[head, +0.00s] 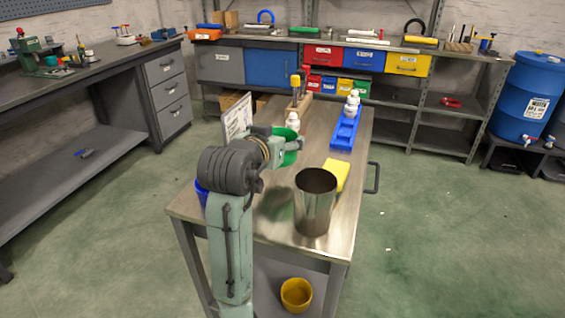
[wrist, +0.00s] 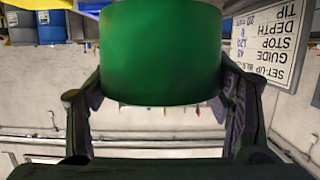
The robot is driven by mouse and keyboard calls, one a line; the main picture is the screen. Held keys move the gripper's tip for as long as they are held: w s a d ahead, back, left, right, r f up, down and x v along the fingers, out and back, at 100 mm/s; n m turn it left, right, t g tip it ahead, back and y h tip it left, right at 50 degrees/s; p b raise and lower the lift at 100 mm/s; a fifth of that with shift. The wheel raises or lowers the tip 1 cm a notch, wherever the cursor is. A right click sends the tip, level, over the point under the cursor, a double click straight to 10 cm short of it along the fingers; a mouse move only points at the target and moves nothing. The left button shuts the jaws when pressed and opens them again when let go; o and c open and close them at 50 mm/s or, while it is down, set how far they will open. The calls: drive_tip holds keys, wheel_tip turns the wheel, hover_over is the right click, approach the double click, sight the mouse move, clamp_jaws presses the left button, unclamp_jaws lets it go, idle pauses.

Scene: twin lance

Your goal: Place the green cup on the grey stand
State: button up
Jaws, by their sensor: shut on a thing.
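The green cup (wrist: 160,55) fills the upper middle of the wrist view, between the two fingers of my gripper (wrist: 160,98). My gripper is shut on it. In the head view the green cup (head: 291,157) shows beyond my wrist, held over the metal-topped workbench (head: 330,222); my gripper (head: 279,151) is partly hidden there by my own arm. I cannot make out a grey stand for certain in either view; my arm covers part of the bench's left side.
A tall steel container (head: 315,205) stands at the bench's near right, with a yellow block (head: 338,174) behind it. A blue tray (head: 345,131) with white bottles lies at the back right. A white sign (head: 237,118) stands at left, and a white bottle (head: 292,122) stands behind the cup.

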drive_tip(key=shift+f, duration=2.95)
drive_tip(key=shift+f, duration=0.1)
drive_tip(key=o, duration=1.2)
drive_tip(key=shift+c, duration=0.2)
